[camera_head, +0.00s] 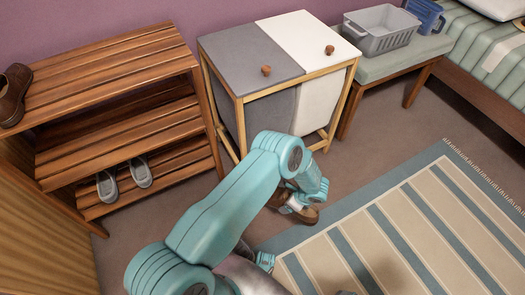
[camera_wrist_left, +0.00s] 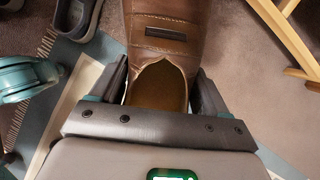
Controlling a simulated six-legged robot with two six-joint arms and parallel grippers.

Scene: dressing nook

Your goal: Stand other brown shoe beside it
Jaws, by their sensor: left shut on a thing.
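One brown shoe (camera_head: 13,96) stands on the top board of the wooden rack at the far left, partly cut off by the picture edge. My left gripper (camera_head: 296,199) is low over the floor, in front of the cabinet, and shut on the other brown shoe (camera_head: 309,214). In the left wrist view this shoe (camera_wrist_left: 165,30) lies between the two fingers of the gripper (camera_wrist_left: 162,88), with its opening towards the camera. My arm hides part of it in the head view. I cannot tell if its sole touches the floor.
The rack's top board (camera_head: 110,75) has free room right of the shoe. Grey shoes (camera_head: 140,172) stand on its lowest board. A bench (camera_head: 395,62) holds a grey basket (camera_head: 380,35). A striped rug (camera_head: 400,235) covers the floor at right.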

